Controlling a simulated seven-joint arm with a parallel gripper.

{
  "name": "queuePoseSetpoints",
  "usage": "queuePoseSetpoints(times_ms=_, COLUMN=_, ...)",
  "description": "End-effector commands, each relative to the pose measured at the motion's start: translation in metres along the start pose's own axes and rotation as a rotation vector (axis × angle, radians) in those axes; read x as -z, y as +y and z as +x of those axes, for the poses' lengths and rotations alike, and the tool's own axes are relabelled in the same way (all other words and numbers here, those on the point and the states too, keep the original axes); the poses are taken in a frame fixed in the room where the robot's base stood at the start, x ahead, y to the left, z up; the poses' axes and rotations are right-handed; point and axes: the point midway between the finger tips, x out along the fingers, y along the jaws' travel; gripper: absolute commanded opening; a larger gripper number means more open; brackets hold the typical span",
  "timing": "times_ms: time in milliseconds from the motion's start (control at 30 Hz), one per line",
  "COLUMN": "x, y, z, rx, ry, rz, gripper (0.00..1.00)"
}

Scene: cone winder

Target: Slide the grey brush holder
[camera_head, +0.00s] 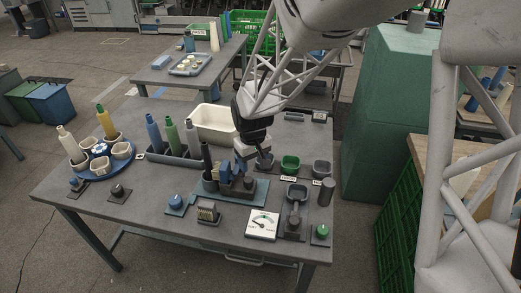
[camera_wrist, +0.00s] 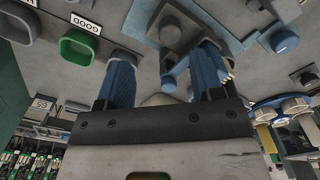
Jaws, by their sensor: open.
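A grey block that looks like the brush holder (camera_head: 248,184) sits on a flat blue-grey base plate (camera_head: 262,192) in the middle of the table; I cannot be sure it is the holder. In the wrist view a grey block with a round part (camera_wrist: 181,27) lies beyond the fingertips. My gripper (camera_head: 245,166) is just above the plate, pointing down. Its two blue fingers are apart in the wrist view (camera_wrist: 165,72), with nothing clearly held between them. It hides part of the block and plate in the head view.
A green cup (camera_head: 290,164) and a grey cup (camera_head: 322,169) stand to the right. A dial gauge (camera_head: 263,224) and small knobs lie in front. A rack of cones (camera_head: 172,155), a cream bin (camera_head: 215,122) and a blue carousel (camera_head: 99,164) are to the left and behind.

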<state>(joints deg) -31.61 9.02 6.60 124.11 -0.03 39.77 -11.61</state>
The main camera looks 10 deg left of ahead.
Motion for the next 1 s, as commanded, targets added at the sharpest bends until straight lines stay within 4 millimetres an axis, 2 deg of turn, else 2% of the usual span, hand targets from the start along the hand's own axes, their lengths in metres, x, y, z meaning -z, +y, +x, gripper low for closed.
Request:
queuePoseSetpoints(times_ms=100, x=0.009, y=-0.008, z=0.011, rx=0.002, ry=-0.006, rz=-0.021, gripper=0.61)
queuePoseSetpoints(times_ms=233, x=0.013, y=-0.012, z=0.015, rx=0.002, ry=-0.009, rz=-0.03, gripper=0.61)
queuePoseSetpoints(times_ms=700, x=0.013, y=-0.012, z=0.017, rx=0.002, ry=-0.009, rz=-0.031, gripper=0.61)
queuePoseSetpoints(times_ms=1000, x=0.013, y=-0.012, z=0.037, rx=0.003, ry=-0.01, rz=-0.03, gripper=0.61)
